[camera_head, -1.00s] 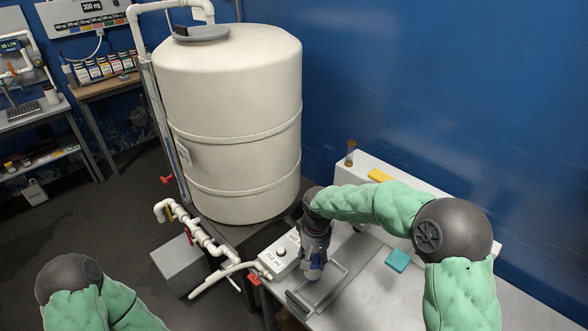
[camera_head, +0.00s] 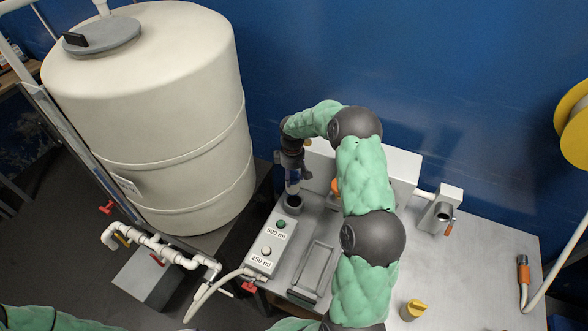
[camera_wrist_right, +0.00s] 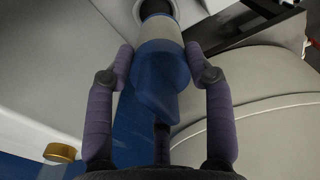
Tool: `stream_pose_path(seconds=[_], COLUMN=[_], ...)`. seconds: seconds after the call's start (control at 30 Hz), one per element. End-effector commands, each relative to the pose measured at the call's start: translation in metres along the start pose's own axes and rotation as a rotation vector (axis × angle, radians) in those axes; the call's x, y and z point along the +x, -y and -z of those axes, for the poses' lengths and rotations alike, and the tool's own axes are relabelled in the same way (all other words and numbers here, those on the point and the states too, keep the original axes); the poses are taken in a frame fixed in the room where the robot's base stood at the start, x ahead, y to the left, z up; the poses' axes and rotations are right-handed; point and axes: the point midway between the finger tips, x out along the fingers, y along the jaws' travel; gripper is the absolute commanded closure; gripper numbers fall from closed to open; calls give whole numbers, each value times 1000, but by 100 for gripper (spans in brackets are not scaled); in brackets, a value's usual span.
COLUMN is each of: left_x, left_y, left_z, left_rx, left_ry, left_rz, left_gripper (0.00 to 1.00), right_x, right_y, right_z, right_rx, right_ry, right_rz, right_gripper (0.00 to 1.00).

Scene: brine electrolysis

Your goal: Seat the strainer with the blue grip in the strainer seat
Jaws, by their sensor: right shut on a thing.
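The strainer with the blue grip (camera_head: 292,175) is held about upright in my right gripper (camera_head: 291,167). The strainer seat (camera_head: 294,204), a dark round socket, is directly below the strainer at the back of the bench. The strainer's lower end is at or just above the seat's mouth; I cannot tell if it has entered. My left gripper is out of view.
A large cream tank (camera_head: 160,110) rises at the left. A yellow-capped item (camera_head: 412,309) stands farther right, where much of the bench is clear.

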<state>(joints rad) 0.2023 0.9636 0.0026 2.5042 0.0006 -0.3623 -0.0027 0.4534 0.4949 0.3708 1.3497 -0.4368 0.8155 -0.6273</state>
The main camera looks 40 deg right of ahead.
Motion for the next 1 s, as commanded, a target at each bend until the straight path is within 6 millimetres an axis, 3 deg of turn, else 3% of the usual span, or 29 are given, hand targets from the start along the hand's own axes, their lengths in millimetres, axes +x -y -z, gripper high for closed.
stream_pose_path(seconds=[0.57, 1.0], left_x=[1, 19], left_y=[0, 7], left_z=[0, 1], left_rx=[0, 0], left_ry=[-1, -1], left_rz=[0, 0], left_gripper=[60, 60], right_x=[3, 33], right_y=[-6, -6], right_z=[-5, -5], right_rx=[-15, -15], right_ry=[1, 1], right_rz=[-1, -1], right_gripper=[87, 87])
